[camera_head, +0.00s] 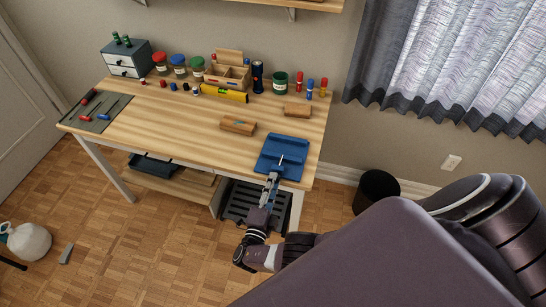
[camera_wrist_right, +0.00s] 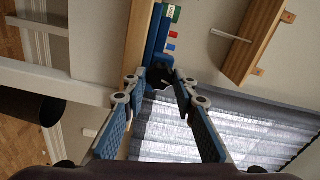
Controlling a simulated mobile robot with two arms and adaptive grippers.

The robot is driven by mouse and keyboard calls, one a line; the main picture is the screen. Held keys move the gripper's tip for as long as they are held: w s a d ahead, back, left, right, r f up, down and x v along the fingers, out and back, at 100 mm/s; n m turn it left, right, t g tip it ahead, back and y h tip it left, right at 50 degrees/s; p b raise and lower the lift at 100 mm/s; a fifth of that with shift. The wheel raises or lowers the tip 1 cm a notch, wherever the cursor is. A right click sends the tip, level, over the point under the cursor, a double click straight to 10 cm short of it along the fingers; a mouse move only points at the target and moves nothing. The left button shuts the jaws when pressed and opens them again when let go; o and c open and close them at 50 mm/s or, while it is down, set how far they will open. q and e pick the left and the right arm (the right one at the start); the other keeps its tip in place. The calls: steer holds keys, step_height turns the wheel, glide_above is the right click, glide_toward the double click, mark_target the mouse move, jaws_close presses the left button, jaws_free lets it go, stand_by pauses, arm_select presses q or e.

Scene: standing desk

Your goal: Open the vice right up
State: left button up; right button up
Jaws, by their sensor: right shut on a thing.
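The blue vice (camera_head: 272,153) is at the right front corner of the wooden desk, with a pale bar standing at its middle. My right gripper (camera_head: 271,182) reaches up to its front from below the desk edge. In the right wrist view the two fingertips (camera_wrist_right: 160,82) are at a dark part at the vice's front and are shut on it. I take this part to be the vice handle, but it is mostly hidden between the fingers. How far the vice jaws are apart cannot be made out. My left gripper is not in view.
On the desk (camera_head: 170,125) lie a wooden block (camera_head: 238,126), another wooden block (camera_head: 297,110), a yellow level (camera_head: 224,94) and several jars. A grey mat with tools (camera_head: 98,110) is at the left. A black bin (camera_head: 376,190) stands right of the desk.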

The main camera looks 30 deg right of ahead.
steer(key=shift+s+f, duration=0.1)
stand_by(0.4)
steer(key=o, duration=1.1)
steer(key=v, duration=1.2)
